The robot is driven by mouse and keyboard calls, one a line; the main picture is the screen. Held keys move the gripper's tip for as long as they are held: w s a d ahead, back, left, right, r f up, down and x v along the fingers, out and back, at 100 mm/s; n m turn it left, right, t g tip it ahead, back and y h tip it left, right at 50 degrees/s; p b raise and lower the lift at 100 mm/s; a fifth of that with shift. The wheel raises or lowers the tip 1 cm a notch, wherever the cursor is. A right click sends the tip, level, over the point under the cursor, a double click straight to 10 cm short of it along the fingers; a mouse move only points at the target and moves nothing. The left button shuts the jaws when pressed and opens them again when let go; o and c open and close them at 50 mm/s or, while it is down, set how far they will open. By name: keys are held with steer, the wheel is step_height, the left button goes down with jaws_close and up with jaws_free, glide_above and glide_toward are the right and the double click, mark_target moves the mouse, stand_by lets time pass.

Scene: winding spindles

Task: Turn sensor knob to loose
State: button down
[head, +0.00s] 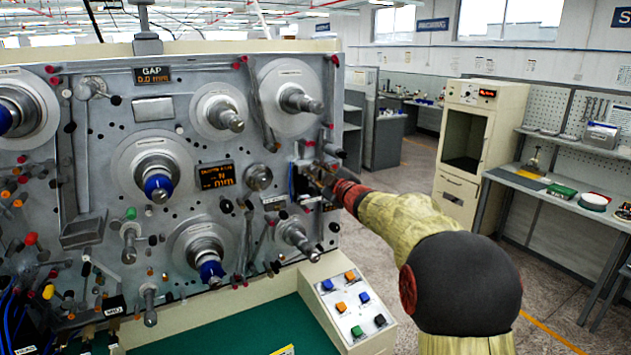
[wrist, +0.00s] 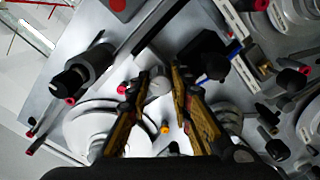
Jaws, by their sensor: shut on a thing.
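My gripper (head: 316,172) reaches in at the right edge of the grey machine face. I take this to be the sensor knob. In the head view the gripper and wrist hide it, and no loose or tight marking on it can be read. A dark block (wrist: 208,58) with a blue strip sits close to the right finger in the wrist view.
The winding machine panel (head: 90,190) is crowded with spindles, rollers and pegs. A spindle (head: 298,98) is above my gripper and another (head: 298,236) below it. A display (head: 216,176) is to the left. A button box (head: 350,305) stands below. Open floor lies to the right.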

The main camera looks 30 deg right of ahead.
steer(key=n+b, duration=0.3)
steer(key=n, duration=0.2)
steer(key=n+b, duration=0.2)
steer(key=shift+f+b, duration=0.3)
steer(key=n+b, duration=0.4)
steer(key=n, duration=0.2)
steer(key=shift+n, duration=0.3)
steer(key=c, duration=1.6)
jaws_free()
steer(key=shift+r, duration=0.15)
steer(key=shift+c, duration=0.2)
steer(key=shift+o, duration=0.3)
steer(key=shift+r, duration=0.1)
steer(key=shift+s, duration=0.55)
steer(key=s, duration=1.1)
steer(key=shift+d, duration=0.15)
